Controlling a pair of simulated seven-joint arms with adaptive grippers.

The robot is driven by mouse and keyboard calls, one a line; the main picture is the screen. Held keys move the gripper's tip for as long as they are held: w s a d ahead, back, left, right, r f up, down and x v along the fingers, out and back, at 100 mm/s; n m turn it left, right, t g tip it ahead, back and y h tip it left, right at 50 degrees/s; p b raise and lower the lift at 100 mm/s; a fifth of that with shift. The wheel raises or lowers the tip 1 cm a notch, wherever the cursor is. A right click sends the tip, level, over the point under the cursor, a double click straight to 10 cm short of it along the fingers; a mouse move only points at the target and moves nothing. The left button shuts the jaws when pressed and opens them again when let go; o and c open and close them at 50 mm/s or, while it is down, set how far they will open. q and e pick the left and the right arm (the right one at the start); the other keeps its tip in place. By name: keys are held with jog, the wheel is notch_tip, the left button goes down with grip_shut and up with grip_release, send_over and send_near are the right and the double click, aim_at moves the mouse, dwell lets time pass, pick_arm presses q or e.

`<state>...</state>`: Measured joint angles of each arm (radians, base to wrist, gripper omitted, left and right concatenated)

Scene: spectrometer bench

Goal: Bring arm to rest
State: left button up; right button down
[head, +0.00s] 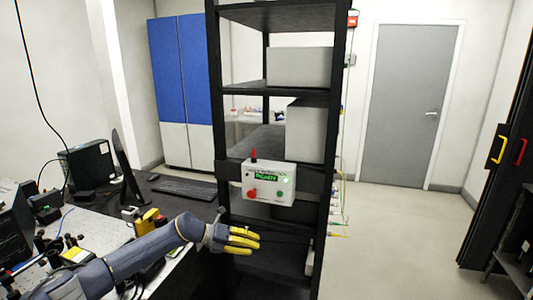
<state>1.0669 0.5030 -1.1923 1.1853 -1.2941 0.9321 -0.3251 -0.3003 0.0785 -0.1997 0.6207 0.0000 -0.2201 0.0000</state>
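My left arm reaches in from the lower left of the head view. Its gripper (254,242) has yellow fingers that stretch out to the right, with gaps between them. It looks open, and I see nothing in it. It is in front of the black rack, below a white control box (269,183) with a green display, a red knob and a green button. I cannot tell whether the fingers touch the rack. My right gripper is not in view.
The black shelf rack (340,120) stands close at the centre. At left, a bench (95,232) carries a monitor (127,167), a keyboard (183,187) and instruments. A blue and white cabinet (183,90) and a grey door (402,105) stand behind.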

pick_arm(q)
notch_tip(320, 180, down, 22)
jog(key=w+n+t+y, duration=0.1)
jog(key=n+t+y, duration=0.2)
jog(key=n+t, duration=0.85)
jog(key=s+a+f+n+g+y, duration=0.25)
jog(key=s+f+n, duration=0.35)
jog(key=f, duration=0.5)
jog(key=s+a+f+n+g+y, duration=0.1)
jog(key=s+a+f+n+y, duration=0.3)
jog(key=s+f, duration=0.45)
jog(key=s+a+f+n+g+y, duration=0.1)
jog(key=s+a+f+n+g, duration=0.15)
jog(key=s+f, duration=0.9)
jog(key=s+a+f+n+g+y, duration=0.1)
jog(key=s+f+n+g, duration=0.25)
jog(key=s+f, duration=0.75)
jog(key=s+a+f+n+g, duration=0.1)
jog(key=s+a+n, duration=0.1)
jog(key=s, duration=0.9)
jog(key=s+a+f+n+g, duration=0.1)
jog(key=s+a+n, duration=0.2)
jog(key=s, duration=0.8)
jog(key=s+a+f+n+g, duration=0.1)
jog(key=s+a, duration=0.4)
jog(key=s, duration=0.7)
jog(key=shift+f+n+g+y, duration=0.3)
jog(key=shift+n+y, duration=0.15)
jog(key=shift+n, duration=0.3)
